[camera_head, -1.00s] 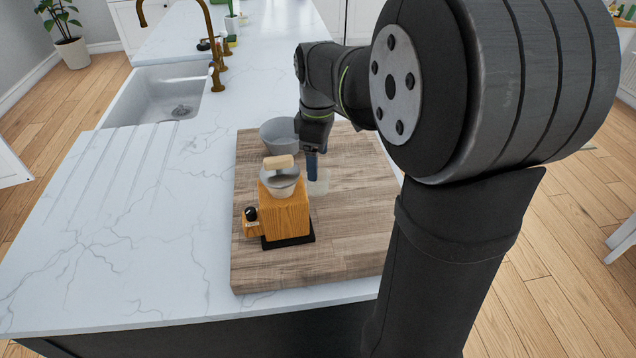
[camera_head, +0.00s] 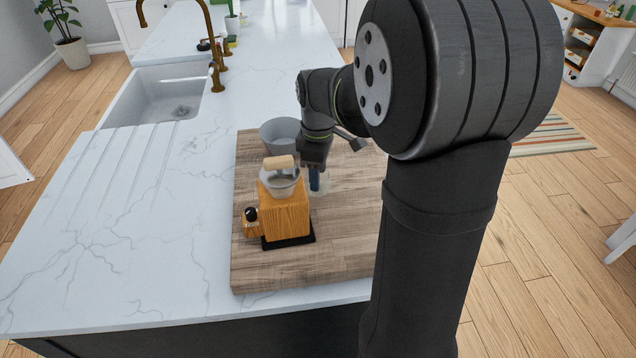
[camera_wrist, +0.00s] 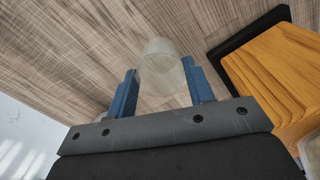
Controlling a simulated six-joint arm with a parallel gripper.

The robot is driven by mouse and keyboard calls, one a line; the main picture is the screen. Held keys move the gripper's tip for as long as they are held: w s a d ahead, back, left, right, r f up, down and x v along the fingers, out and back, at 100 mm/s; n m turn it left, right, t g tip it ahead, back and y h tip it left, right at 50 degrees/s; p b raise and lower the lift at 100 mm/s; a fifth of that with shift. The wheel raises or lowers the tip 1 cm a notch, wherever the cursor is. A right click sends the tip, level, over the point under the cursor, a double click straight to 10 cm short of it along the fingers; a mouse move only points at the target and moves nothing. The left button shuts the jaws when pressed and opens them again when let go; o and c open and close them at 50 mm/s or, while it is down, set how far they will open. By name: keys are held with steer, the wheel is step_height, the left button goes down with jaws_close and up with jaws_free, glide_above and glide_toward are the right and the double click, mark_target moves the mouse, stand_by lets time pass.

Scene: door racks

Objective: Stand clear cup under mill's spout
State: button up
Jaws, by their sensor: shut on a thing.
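The mill (camera_head: 284,212) is a wooden box on a black base, with a grey hopper and a wooden handle on top. It stands upright on the board. Its spout cannot be made out. My gripper (camera_head: 318,182) is just to the right of and behind the mill. In the wrist view its blue fingers (camera_wrist: 158,88) are shut on the clear cup (camera_wrist: 160,62), one on each side. The cup is mostly hidden in the head view (camera_head: 321,188). The mill's side (camera_wrist: 272,78) and black base show right of the cup. I cannot tell whether the cup touches the board.
A wooden board (camera_head: 340,255) lies on the white marble counter (camera_head: 130,240). A grey bowl (camera_head: 279,132) stands behind the mill. A sink (camera_head: 165,95) with a brass tap is at the back left. The board in front of the mill is clear.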

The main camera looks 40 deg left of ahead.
steer(key=shift+r, duration=0.45)
steer(key=w+d+r, duration=0.3)
steer(key=d+r, duration=0.6)
steer(key=d, duration=0.1)
steer(key=w+a+f+n, duration=0.1)
steer(key=f+n, duration=0.1)
steer(key=n, duration=0.3)
steer(key=w+a+f+n, duration=0.1)
steer(key=f+n, duration=0.1)
steer(key=n, duration=0.3)
steer(key=a+f+n, duration=0.1)
steer(key=f+n, duration=0.1)
steer(key=n, duration=0.3)
steer(key=shift+w+f, duration=0.3)
steer(key=shift+w, duration=0.1)
steer(key=n, duration=0.1)
steer(key=a+f+n, duration=0.1)
steer(key=n, duration=0.1)
steer(key=shift+w+f, duration=0.15)
steer(key=shift+f, duration=0.1)
steer(key=s+a, duration=1)
steer(key=shift+s+a, duration=0.15)
steer(key=s+a, duration=0.2)
steer(key=shift+s+a+f, duration=0.1)
steer(key=shift+s+a, duration=0.2)
steer(key=shift+w+d+f, duration=0.1)
steer(key=shift+d+f, duration=0.05)
steer(key=shift+f, duration=0.5)
steer(key=shift+f, duration=0.1)
